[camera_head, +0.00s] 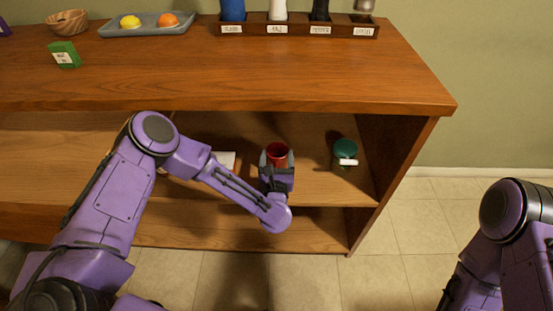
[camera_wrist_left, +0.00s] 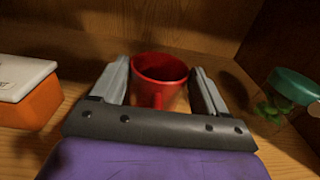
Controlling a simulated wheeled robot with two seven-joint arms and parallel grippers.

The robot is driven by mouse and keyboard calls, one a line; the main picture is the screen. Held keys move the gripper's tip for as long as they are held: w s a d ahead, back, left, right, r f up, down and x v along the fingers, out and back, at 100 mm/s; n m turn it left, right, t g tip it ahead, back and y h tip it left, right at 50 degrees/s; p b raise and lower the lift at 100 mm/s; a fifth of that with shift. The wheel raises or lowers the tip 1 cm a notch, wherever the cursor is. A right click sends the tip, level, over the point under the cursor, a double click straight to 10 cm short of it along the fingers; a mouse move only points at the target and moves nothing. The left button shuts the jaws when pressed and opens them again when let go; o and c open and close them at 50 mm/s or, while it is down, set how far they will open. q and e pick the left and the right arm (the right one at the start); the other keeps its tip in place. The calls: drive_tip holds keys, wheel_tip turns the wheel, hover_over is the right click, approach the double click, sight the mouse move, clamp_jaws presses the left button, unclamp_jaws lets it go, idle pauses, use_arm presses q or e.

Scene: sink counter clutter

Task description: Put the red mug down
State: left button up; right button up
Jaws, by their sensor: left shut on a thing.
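The red mug (camera_head: 277,152) is inside the open shelf below the counter top, toward the shelf's right side. In the left wrist view the red mug (camera_wrist_left: 158,80) is upright with its open rim up and its handle toward my palm. My left gripper (camera_head: 277,168) is shut on the mug, one finger on each side in the wrist view (camera_wrist_left: 160,85). The mug is at or just above the shelf board; contact with it cannot be told. My right arm shows at the right edge of the head view, but its gripper is not in view.
A green-lidded jar (camera_head: 345,149) stands right of the mug. An orange container with a white lid (camera_wrist_left: 25,90) is left. The shelf's right wall (camera_head: 395,155) and the counter top (camera_head: 230,75) bound the space. A green box (camera_head: 64,55) is on top.

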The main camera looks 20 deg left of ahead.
use_arm(q)
drive_tip(key=shift+f, duration=0.15)
drive_tip(key=o, duration=1.3)
drive_tip(key=shift+c, duration=0.2)
drive_tip(key=shift+r, duration=0.25)
drive_tip(key=v, duration=1.2)
drive_tip(key=shift+p, duration=0.4)
drive_tip(key=shift+s, duration=0.1)
